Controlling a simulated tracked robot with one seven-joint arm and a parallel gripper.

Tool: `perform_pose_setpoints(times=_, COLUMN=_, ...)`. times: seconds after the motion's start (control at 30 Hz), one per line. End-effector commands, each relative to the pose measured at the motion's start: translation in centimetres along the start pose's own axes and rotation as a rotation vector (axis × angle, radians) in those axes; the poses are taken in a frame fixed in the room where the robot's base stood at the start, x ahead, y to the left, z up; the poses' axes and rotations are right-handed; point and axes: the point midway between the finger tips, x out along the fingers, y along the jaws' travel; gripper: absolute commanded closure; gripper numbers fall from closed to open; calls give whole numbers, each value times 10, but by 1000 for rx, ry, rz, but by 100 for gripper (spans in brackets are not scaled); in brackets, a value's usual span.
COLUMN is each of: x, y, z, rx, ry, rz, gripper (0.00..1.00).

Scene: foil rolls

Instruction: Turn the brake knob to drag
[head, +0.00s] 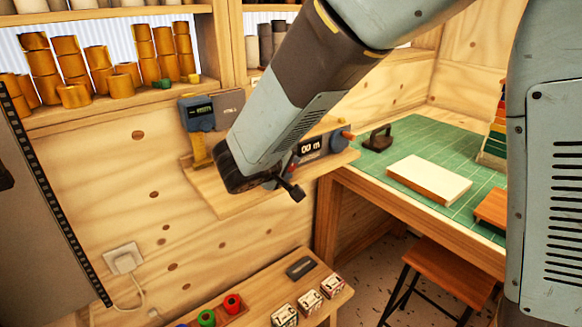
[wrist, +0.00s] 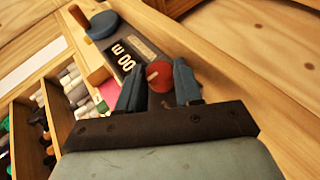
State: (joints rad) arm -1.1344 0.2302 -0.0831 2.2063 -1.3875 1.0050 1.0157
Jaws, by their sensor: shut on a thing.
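The brake knob (wrist: 159,76) is a round red knob on the front of a small device, beside its dark display (wrist: 122,55) reading "00 m". My gripper (wrist: 160,80) has one dark blue-grey finger on each side of the knob and is shut on it. In the head view, the display (head: 310,145) sits right of my forearm on a wooden wall shelf. My forearm and wrist cover most of the knob and fingers there. No drag mark can be read in either view.
A blue and orange part (head: 345,137) sits at the device's right end. A green-matted workbench (head: 440,150) stands to the right. A low bench (head: 262,285) with small boxes lies below.

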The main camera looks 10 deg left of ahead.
Motion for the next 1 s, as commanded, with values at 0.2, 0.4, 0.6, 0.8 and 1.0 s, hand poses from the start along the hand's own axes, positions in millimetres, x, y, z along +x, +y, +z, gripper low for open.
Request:
perform_pose_setpoints(times=0.2, x=-2, y=-3, z=-1, rx=-4, ry=5, rz=-5, gripper=96)
perform_pose_setpoints(times=0.4, x=-1, y=-2, z=-1, rx=-3, ry=3, rz=-4, gripper=48)
perform_pose_setpoints(times=0.6, x=0, y=-2, z=0, rx=-3, ry=1, rz=-4, gripper=40)
perform_pose_setpoints(times=0.8, x=0, y=-2, z=1, rx=-4, ry=-2, rz=-5, gripper=40)
perform_pose_setpoints(times=1.0, x=-7, y=0, z=-1, rx=-3, ry=-3, rz=-4, gripper=40)
